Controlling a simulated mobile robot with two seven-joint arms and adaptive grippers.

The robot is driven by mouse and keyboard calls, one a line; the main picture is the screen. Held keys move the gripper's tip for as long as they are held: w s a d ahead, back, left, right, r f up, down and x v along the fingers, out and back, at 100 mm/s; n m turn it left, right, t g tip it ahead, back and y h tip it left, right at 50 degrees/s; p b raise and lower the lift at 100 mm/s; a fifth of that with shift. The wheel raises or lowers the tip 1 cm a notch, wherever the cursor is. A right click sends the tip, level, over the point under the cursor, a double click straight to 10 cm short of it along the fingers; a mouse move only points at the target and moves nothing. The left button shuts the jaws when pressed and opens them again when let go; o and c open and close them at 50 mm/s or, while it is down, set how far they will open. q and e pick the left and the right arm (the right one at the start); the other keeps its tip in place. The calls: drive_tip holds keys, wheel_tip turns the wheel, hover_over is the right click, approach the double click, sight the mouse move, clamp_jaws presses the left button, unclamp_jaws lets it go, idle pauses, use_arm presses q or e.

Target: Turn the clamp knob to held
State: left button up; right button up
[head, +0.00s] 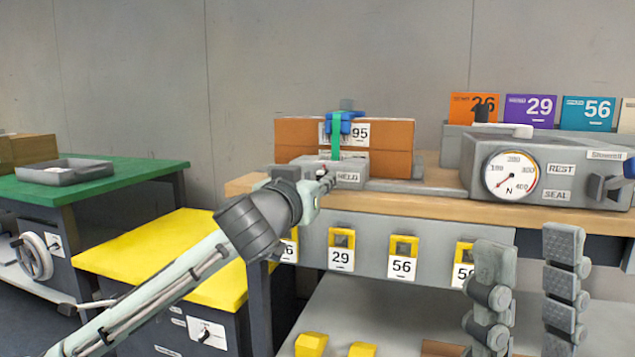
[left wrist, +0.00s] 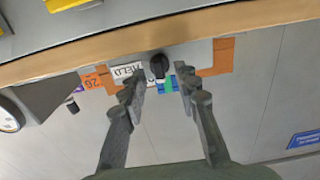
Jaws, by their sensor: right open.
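The clamp knob (left wrist: 160,66) is a small dark knob on the grey front of the clamp base, beside a HELD label (left wrist: 126,71); which way it points is too small to tell. In the head view my left gripper (head: 322,182) covers it, at the left of the HELD label (head: 348,177). In the left wrist view my left gripper (left wrist: 163,84) is open, its fingertips apart on either side just short of the knob. The clamp (head: 340,125), blue and green, stands before a brown box (head: 392,135) labelled 95. My right gripper (head: 529,255) is open and empty before the bench.
A grey device with a dial (head: 512,175) and REST and SEAL labels stands at the right on the wooden bench (head: 425,207). Yellow numbered tags (head: 404,246) hang below the bench edge. A yellow-topped cabinet (head: 160,250) and a green table (head: 110,180) stand at the left.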

use_arm(q)
drive_tip(key=shift+w+d, duration=0.2)
drive_tip(key=shift+w, duration=0.45)
clamp_jaws()
